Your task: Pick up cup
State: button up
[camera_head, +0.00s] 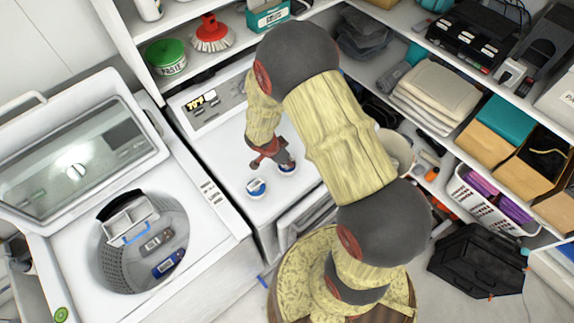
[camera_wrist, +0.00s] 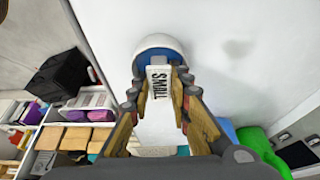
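Two small white-and-blue cups are on the white appliance top (camera_head: 235,160) in the head view. One cup (camera_head: 256,188) stands clear at the front. The other cup (camera_head: 287,170) is right below my gripper (camera_head: 282,158) and partly hidden by it. In the wrist view a white round cup with a blue part (camera_wrist: 158,50) and a white panel lettered "SMALL" lie between the fingertips of my gripper (camera_wrist: 160,80). The fingers lie on both sides of the panel. I cannot tell whether they press on it.
An open top-loading washer (camera_head: 145,240) with items inside stands at left. Shelves above hold a green-lidded tub (camera_head: 166,56) and a red brush (camera_head: 212,34). Shelves at right hold folded towels (camera_head: 438,92) and boxes. A black case (camera_head: 480,262) sits on the floor.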

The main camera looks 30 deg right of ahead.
grip_shut()
